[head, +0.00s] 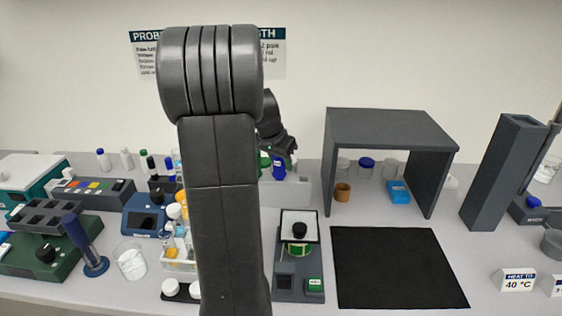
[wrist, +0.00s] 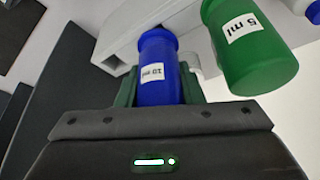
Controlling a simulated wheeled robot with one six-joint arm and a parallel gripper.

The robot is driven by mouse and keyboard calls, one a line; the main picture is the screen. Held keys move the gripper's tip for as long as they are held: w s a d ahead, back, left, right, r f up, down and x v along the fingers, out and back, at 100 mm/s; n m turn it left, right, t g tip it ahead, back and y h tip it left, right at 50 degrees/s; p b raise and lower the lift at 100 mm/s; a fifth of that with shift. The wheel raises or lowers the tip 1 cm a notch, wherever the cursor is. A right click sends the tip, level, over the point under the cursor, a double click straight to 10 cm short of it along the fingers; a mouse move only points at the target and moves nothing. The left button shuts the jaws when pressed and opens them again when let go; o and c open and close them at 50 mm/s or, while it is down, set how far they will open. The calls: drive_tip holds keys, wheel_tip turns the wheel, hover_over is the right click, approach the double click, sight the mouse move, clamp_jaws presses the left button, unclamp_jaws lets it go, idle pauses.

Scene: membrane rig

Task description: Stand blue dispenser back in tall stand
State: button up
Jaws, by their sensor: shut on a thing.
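The blue dispenser (wrist: 158,68), labelled 10 ml, is between my gripper's green finger pads (wrist: 158,88) in the wrist view. My gripper is shut on it. In the head view the blue dispenser (head: 278,170) shows at the back, beside a green dispenser (head: 264,160); my arm hides much of the gripper there. A light grey stand (head: 292,192) is below and behind them; its pale body (wrist: 125,38) also shows in the wrist view, close to the blue dispenser. I cannot tell whether the dispenser touches it.
The green 5 ml dispenser (wrist: 250,50) is close to the right of the blue one. A dark grey open-sided shelter (head: 390,130) and a tall dark grey column (head: 503,175) stand at right. A balance (head: 298,260) is in front. The black mat (head: 398,268) is bare.

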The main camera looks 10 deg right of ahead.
drive_tip(key=shift+f, duration=0.15)
drive_tip(key=o, duration=1.2)
drive_tip(key=shift+c, duration=0.2)
drive_tip(key=v, duration=1.3)
drive_tip(key=shift+r+b, duration=0.35)
drive_tip(key=shift+r, duration=0.05)
drive_tip(key=shift+s, duration=0.1)
